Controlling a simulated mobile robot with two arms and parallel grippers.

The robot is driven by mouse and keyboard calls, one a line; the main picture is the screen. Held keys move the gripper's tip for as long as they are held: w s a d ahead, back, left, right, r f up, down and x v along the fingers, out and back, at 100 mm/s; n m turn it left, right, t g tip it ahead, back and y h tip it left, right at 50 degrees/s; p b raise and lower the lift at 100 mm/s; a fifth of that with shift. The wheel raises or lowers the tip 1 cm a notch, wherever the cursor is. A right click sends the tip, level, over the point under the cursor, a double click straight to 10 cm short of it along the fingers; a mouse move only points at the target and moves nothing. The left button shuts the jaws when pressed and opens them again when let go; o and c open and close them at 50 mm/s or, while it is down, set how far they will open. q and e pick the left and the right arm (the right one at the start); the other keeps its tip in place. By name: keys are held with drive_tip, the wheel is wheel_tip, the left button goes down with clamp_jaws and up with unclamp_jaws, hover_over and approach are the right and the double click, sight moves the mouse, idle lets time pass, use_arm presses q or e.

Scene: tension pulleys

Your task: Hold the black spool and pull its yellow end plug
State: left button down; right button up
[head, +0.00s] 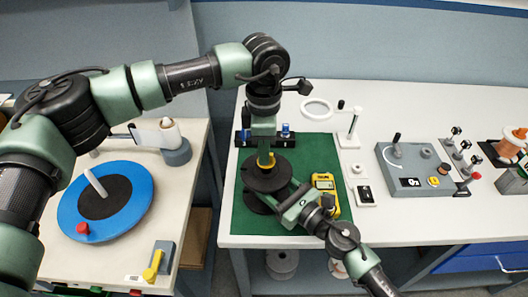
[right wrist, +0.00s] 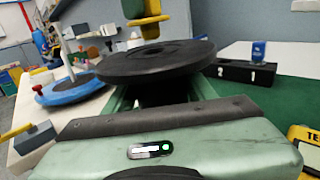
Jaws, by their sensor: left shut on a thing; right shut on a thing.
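The black spool (head: 262,175) stands upright over the green mat (head: 318,160), its round flanges level. My right gripper (head: 279,203) reaches it from the lower right and is shut on its middle, below the top flange. In the right wrist view that flange (right wrist: 160,60) spans the jaws and hides the grip. The yellow end plug (head: 266,161) is above the spool's centre, and my left gripper (head: 265,148) is shut on it from above.
A yellow meter (head: 325,188) lies on the mat close to the right gripper. A black numbered block (head: 243,139) sits behind the spool. A blue disc (head: 138,200) lies on the left table.

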use_arm(q)
drive_tip(key=shift+r, duration=0.3)
use_arm(e)
drive_tip(key=shift+f, duration=0.1)
use_arm(q)
drive_tip(key=shift+r, duration=1.9)
use_arm(e)
drive_tip(key=o, duration=1.7)
drive_tip(key=shift+c, duration=0.2)
